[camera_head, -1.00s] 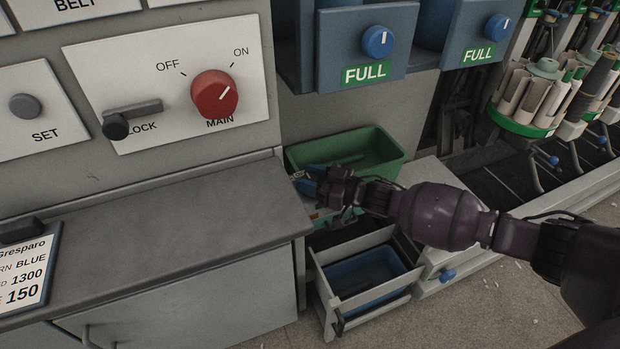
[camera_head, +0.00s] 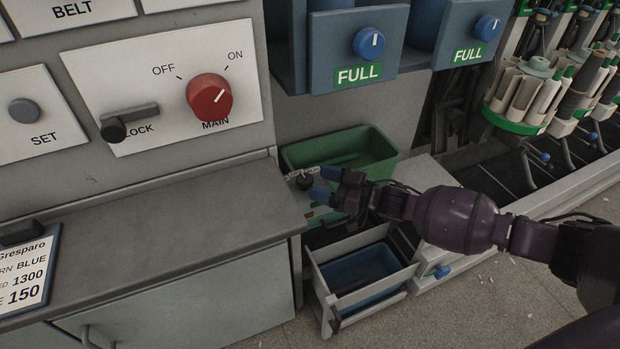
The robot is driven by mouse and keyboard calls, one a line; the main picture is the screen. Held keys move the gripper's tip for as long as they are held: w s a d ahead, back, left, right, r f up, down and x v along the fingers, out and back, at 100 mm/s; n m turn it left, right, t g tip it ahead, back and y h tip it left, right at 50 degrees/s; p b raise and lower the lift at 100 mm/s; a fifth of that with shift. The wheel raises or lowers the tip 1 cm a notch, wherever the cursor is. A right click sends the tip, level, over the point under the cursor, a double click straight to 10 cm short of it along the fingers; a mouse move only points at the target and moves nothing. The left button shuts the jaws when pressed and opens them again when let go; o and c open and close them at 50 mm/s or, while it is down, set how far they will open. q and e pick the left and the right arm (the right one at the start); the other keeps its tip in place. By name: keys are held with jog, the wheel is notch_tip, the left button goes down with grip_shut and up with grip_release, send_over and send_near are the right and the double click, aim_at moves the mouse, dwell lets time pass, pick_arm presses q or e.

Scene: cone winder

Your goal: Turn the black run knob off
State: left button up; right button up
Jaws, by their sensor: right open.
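A small black knob (camera_head: 304,182) sits on a panel in front of the green bin, just past the corner of the grey counter. White marks show beside it, too small to read, so I cannot tell its setting. My right gripper (camera_head: 324,182) comes in from the right with its two blue fingertips spread. It is open and empty. The fingertips are just to the right of the knob and appear apart from it. My left gripper is not in view.
The green bin (camera_head: 375,150) stands right behind the knob. A grey counter (camera_head: 150,220) lies to the left, below a red MAIN knob (camera_head: 209,97) and a LOCK lever (camera_head: 132,121). An open drawer with a blue tray (camera_head: 347,268) is below.

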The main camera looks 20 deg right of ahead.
pick_arm(q)
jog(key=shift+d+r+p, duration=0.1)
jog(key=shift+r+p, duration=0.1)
jog(key=shift+p, duration=0.1)
pick_arm(e)
jog(key=v, duration=0.6)
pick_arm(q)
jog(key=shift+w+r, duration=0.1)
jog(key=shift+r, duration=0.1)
pick_arm(e)
jog(key=s+a+t+h+p, duration=0.2)
jog(key=s+a+h, duration=0.2)
jog(key=s+h, duration=0.25)
pick_arm(q)
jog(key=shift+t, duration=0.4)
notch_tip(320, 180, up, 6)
jog(key=p, duration=0.5)
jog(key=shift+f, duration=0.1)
pick_arm(e)
jog(key=s+d+f+m+g+h, duration=0.1)
jog(key=s+f+m+h, duration=0.1)
jog(key=s, duration=1)
jog(key=s+d+f+m+g+h, duration=0.2)
jog(key=s+m+h, duration=0.2)
jog(key=s, duration=0.8)
jog(key=shift+d+f+m+h, duration=0.25)
jog(key=shift+d+m+h, duration=0.1)
jog(key=shift+m, duration=0.75)
